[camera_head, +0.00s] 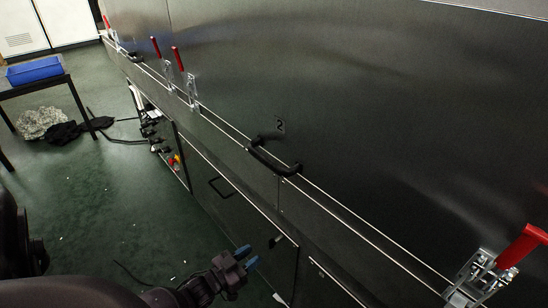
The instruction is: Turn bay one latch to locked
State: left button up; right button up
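Several red-handled metal latches sit along the lower edge of the dark dryer panels. The nearest latch (482,277) is at the lower right, its red handle (524,244) slanting up to the right. Two more latches, (189,88) and (166,71), stand close together at upper left with handles tilted upward. A farther latch (108,24) is small. The panel with the black handle (272,161) bears a "2"; no label for bay one is readable. My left gripper (247,257) is open and empty, low before the cabinet, apart from every latch. My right gripper is out of view.
Lower cabinet doors (225,195) run below the panels. The green floor (110,210) at left is largely clear. A blue bin (34,70) stands on a dark table, with grey and black cloth (42,122) on the floor beside it.

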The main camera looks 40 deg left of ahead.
aim_at(271, 248)
pick_arm(q)
jog(key=shift+w+d+b, duration=0.15)
jog(key=shift+w+b, duration=0.2)
jog(key=shift+w, duration=1.65)
jog(key=shift+w+d+b, duration=0.15)
jog(key=shift+w+b, duration=0.15)
jog(key=shift+w, duration=1.65)
grip_shut()
